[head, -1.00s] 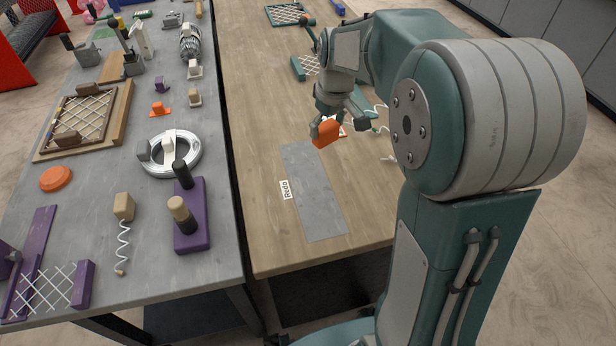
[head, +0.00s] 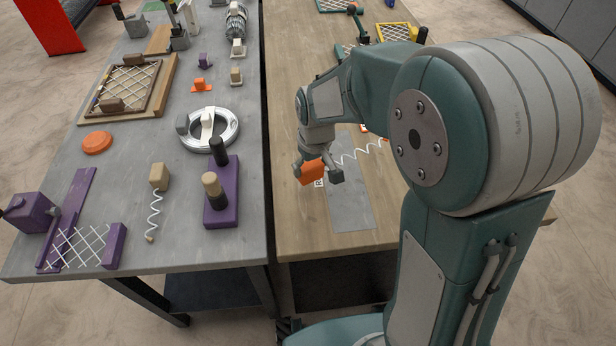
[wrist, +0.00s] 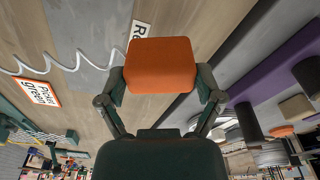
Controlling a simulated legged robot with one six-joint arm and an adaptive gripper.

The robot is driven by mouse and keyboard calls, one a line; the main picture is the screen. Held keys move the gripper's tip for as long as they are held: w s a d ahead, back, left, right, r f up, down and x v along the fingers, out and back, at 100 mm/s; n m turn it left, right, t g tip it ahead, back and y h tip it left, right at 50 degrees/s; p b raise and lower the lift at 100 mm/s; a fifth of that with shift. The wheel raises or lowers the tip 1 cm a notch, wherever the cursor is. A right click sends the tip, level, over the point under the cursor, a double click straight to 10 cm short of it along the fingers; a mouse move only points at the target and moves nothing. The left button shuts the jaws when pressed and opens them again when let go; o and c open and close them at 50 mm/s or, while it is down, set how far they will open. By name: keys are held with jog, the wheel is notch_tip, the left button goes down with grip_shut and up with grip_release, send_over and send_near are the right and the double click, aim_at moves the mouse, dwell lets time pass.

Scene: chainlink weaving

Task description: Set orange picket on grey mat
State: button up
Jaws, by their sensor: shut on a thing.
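My gripper (head: 318,172) is shut on the orange picket (head: 312,173), a rounded orange block. In the wrist view the orange picket (wrist: 160,65) sits between both fingers (wrist: 160,88). The grey mat (head: 352,208) is a flat strip on the wooden table. The picket appears above the table by the mat's left edge, over the white "Redo" label (head: 319,184), which it partly hides. The label also shows in the wrist view (wrist: 139,30). The picket's height above the table is hard to tell.
A wavy white wire (head: 358,153) lies near the gripper; I cannot tell whether it joins the picket. An orange-edged "Pickets green" sign (wrist: 38,92) is beside it. A grey bench (head: 180,240) with a purple two-post block (head: 222,200) stands left, across a gap.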

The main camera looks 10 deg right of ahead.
aim_at(308, 178)
jog(key=shift+s+a+f, duration=0.1)
jog(key=shift+a+f, duration=0.15)
jog(key=shift+f, duration=0.8)
jog(key=shift+s+a+f, duration=0.1)
jog(key=shift+a+f, duration=0.1)
jog(key=shift+f, duration=0.8)
jog(key=shift+f, duration=0.1)
jog(key=o, duration=0.9)
jog(key=shift+o, duration=0.2)
notch_tip(308, 178, up, 12)
jog(key=s+f, duration=0.1)
jog(key=s+d+r+m+t, duration=0.2)
jog(key=s+d+r, duration=0.2)
jog(key=s, duration=0.5)
jog(key=s+d+r+m+t, duration=0.2)
jog(key=s+d+r, duration=0.2)
jog(key=s, duration=0.5)
jog(key=shift+d+r+m+h, duration=0.3)
jog(key=shift+d+r, duration=0.1)
jog(key=shift+d, duration=0.3)
